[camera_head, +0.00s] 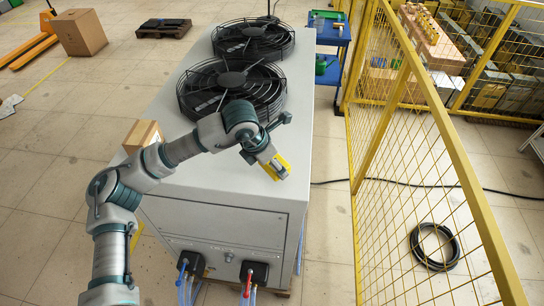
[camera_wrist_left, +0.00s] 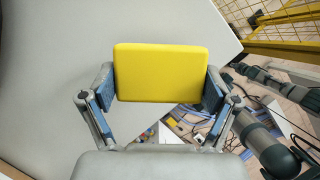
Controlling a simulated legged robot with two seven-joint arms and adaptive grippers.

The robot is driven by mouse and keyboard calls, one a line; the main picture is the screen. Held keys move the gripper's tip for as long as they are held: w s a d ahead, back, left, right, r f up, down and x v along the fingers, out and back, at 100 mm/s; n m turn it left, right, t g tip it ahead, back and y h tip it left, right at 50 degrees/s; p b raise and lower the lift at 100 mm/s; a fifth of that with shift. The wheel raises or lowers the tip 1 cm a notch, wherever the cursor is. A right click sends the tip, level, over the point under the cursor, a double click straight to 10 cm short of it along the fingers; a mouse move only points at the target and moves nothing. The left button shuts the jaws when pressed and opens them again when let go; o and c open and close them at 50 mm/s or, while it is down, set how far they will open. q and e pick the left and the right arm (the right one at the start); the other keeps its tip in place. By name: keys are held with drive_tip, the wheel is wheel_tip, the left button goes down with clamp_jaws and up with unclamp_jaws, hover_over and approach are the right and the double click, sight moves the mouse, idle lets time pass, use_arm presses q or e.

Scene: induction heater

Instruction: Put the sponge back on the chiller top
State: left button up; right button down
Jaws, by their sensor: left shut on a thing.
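The yellow sponge (camera_head: 278,168) is held by my left gripper (camera_head: 273,163) near the front right corner of the chiller top (camera_head: 215,196). In the left wrist view the sponge (camera_wrist_left: 161,72) sits between the two fingers of the gripper (camera_wrist_left: 160,88), which press on its short sides. The pale chiller top (camera_wrist_left: 55,60) spreads behind and to the left of it there. I cannot tell whether the sponge touches the top or hangs just above it. My right gripper does not show clearly in either view.
Two black fans (camera_head: 232,88) take up the back of the chiller top. A cardboard box (camera_head: 143,135) stands at its left edge. A yellow mesh fence (camera_head: 420,160) runs along the right. The front of the top is mostly clear under my left arm.

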use_arm(q)
drive_tip(key=w, duration=0.3)
drive_tip(key=shift+w+d+f+p, duration=0.1)
drive_tip(key=shift+d+p, duration=0.25)
drive_tip(key=shift+w+d+f, duration=0.1)
drive_tip(key=shift+w, duration=0.2)
drive_tip(key=shift+d+f, duration=0.1)
drive_tip(key=shift+f, duration=0.15)
wheel_tip(320, 180, down, 2)
drive_tip(key=shift+f+p, duration=0.1)
drive_tip(key=shift+p, duration=0.5)
drive_tip(key=shift+f, duration=0.35)
drive_tip(key=shift+a+f, duration=0.15)
drive_tip(key=shift+a, duration=0.3)
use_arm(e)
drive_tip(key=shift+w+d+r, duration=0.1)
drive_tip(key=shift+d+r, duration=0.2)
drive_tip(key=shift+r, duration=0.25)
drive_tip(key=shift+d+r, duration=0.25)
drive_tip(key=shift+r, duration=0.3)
use_arm(q)
drive_tip(key=o, duration=0.8)
drive_tip(key=shift+o, duration=0.3)
drive_tip(key=shift+d, duration=0.25)
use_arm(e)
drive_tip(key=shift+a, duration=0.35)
